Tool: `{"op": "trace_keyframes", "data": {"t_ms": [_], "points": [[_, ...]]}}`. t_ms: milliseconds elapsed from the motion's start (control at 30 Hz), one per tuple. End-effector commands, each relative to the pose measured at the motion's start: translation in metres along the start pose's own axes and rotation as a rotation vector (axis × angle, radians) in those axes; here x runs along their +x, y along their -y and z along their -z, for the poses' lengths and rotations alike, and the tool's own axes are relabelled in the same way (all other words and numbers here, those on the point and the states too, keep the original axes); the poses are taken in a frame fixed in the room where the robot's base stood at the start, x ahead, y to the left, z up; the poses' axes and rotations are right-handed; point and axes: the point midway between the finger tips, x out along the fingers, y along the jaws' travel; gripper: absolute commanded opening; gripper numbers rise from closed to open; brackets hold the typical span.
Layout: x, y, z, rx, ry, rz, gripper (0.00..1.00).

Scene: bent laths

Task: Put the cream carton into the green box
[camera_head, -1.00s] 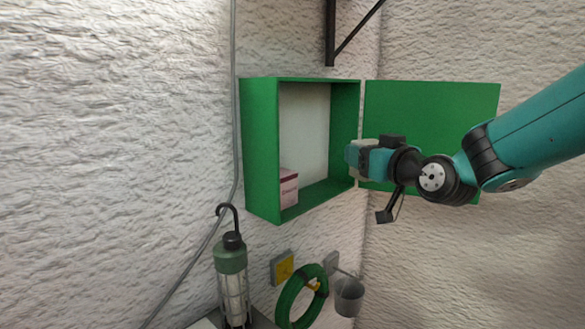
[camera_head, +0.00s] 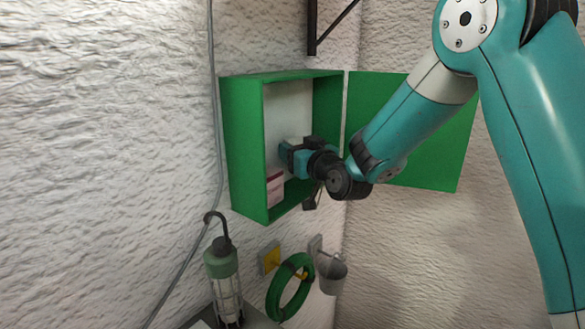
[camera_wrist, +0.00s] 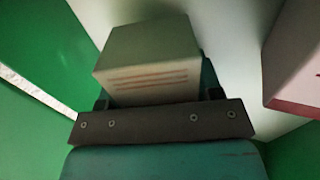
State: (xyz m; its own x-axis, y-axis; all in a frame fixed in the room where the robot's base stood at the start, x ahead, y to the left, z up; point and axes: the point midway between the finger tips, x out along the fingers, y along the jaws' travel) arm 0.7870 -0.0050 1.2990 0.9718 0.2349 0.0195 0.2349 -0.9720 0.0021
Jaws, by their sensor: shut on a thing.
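The green box (camera_head: 244,150) is fixed to the wall, open at the front, with its door (camera_head: 432,150) swung out to the right. My gripper (camera_head: 290,150) reaches into the box opening in the head view. In the wrist view my gripper (camera_wrist: 160,100) is shut on the cream carton (camera_wrist: 150,62), which has faint reddish lines on its side. Whether the carton touches the box floor or back cannot be told.
A pink and white carton (camera_head: 275,187) stands inside the box at the left; it also shows at the right in the wrist view (camera_wrist: 296,60). Below the box are a lamp (camera_head: 224,275), a green coil (camera_head: 276,300) and a grey bucket (camera_head: 331,275). A cable runs down the wall.

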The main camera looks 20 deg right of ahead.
Motion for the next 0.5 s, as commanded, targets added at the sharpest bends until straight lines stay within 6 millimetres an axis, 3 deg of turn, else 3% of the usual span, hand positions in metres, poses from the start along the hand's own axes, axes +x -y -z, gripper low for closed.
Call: {"op": "trace_keyframes", "data": {"t_ms": [33, 100, 500], "points": [[-0.001, 0.002, -0.026, -0.001, 0.025, 0.004, 0.36], [-0.001, 0.004, -0.039, -0.002, 0.024, 0.006, 0.36], [0.002, 0.002, -0.042, -0.003, 0.019, -0.003, 0.36]]}}
